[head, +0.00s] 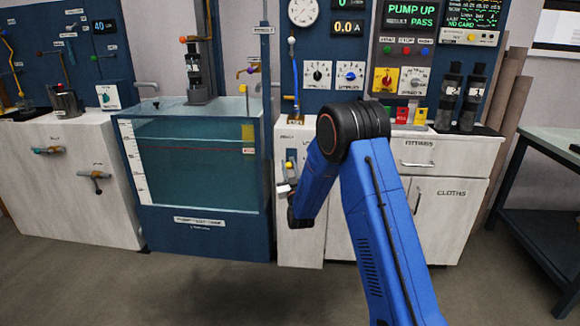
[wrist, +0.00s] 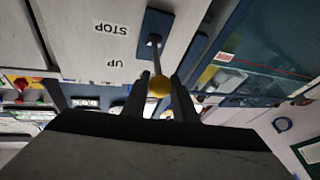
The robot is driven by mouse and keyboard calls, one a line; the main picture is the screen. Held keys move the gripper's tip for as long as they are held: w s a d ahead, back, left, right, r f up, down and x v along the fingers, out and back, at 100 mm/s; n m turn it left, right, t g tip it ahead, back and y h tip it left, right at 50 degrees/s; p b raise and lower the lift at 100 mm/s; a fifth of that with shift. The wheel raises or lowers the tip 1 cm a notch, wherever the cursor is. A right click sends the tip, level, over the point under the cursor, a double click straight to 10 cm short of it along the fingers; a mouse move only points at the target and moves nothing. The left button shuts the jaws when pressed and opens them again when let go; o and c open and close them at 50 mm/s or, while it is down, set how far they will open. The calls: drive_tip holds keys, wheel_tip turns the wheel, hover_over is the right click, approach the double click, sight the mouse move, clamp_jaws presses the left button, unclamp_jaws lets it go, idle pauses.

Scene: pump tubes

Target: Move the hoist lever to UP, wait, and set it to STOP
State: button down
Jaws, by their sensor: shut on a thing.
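The hoist lever (wrist: 155,52) is a thin metal stem with a yellow ball knob (wrist: 158,86), rising from a dark blue plate (wrist: 153,22) on a white panel. The wrist view is upside down, with the labels STOP (wrist: 111,28) and UP (wrist: 116,62) beside the lever. The knob lies past the UP label, on the side away from STOP. My gripper (wrist: 162,90) is shut on the lever at the knob, one dark finger on each side. In the head view, my gripper (head: 285,189) is at the narrow white cabinet front, partly hidden by my arm.
A water tank (head: 190,230) with a blue base stands just left of the lever. White cabinets (head: 440,205) with a drawer and doors stand to the right. A control panel (head: 405,50) reading PUMP UP, RESULT PASS is above. The floor in front is clear.

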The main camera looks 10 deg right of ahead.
drive_tip(key=shift+f+n+t, duration=0.4)
drive_tip(key=shift+f+t, duration=0.3)
drive_tip(key=c, duration=1.4)
unclamp_jaws()
drive_tip(key=shift+c, duration=0.2)
drive_tip(key=shift+s+f, duration=0.1)
drive_tip(key=shift+s, duration=0.05)
drive_tip(key=v, duration=1.7)
drive_tip(key=shift+d, duration=0.15)
drive_tip(key=shift+f, duration=0.1)
